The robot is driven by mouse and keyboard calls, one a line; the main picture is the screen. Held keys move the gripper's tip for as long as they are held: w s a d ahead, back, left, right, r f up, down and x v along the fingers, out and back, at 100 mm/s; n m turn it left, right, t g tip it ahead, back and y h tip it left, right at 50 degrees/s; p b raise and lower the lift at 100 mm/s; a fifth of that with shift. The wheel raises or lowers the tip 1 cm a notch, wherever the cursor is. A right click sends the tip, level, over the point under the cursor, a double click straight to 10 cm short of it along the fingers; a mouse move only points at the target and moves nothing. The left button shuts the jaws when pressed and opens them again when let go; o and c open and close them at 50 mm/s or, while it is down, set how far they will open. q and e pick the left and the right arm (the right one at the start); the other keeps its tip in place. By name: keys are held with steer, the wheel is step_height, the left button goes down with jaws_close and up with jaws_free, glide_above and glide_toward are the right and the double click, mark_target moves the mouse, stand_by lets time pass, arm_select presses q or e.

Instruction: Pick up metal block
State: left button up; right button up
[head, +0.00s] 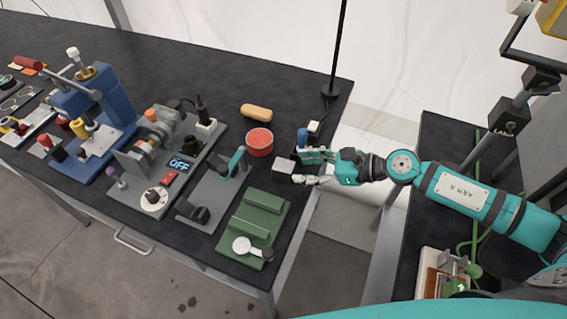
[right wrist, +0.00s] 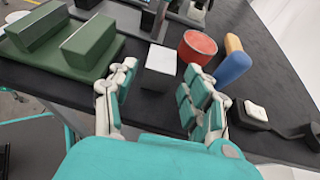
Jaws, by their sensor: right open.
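The metal block (right wrist: 159,66) is a small box with a pale top, on the black table (right wrist: 150,112). In the head view the block (head: 284,166) sits just left of my right gripper (head: 300,167). In the right wrist view my right gripper (right wrist: 160,88) is open, with one finger on each side, and the block stands between and slightly beyond the fingertips. I cannot tell whether a finger touches it. My left gripper is in neither view.
A red round container (head: 260,142) stands behind the block, and a blue cylinder (right wrist: 232,69) is close to the right finger. A green fixture (head: 254,228) lies at the front. A lamp base (head: 331,91) is near the back edge. Several devices crowd the table's left.

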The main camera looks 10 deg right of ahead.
mark_target(286, 165)
steer(key=shift+w+a+f, duration=0.1)
steer(key=shift+w+a, duration=0.1)
steer(key=shift+a, duration=0.15)
steer(key=p+x, duration=0.2)
steer(key=x, duration=0.2)
steer(key=shift+w+a, duration=0.3)
steer(key=shift+w+a+f+p, duration=0.1)
steer(key=shift+a+f+p, duration=0.15)
steer(key=shift+p, duration=0.05)
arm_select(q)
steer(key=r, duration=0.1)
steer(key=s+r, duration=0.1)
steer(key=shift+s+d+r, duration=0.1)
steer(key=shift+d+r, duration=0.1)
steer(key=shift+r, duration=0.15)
arm_select(e)
steer(key=shift+c, duration=0.3)
steer(key=shift+c, duration=1.1)
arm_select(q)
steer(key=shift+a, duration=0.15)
arm_select(e)
jaws_close()
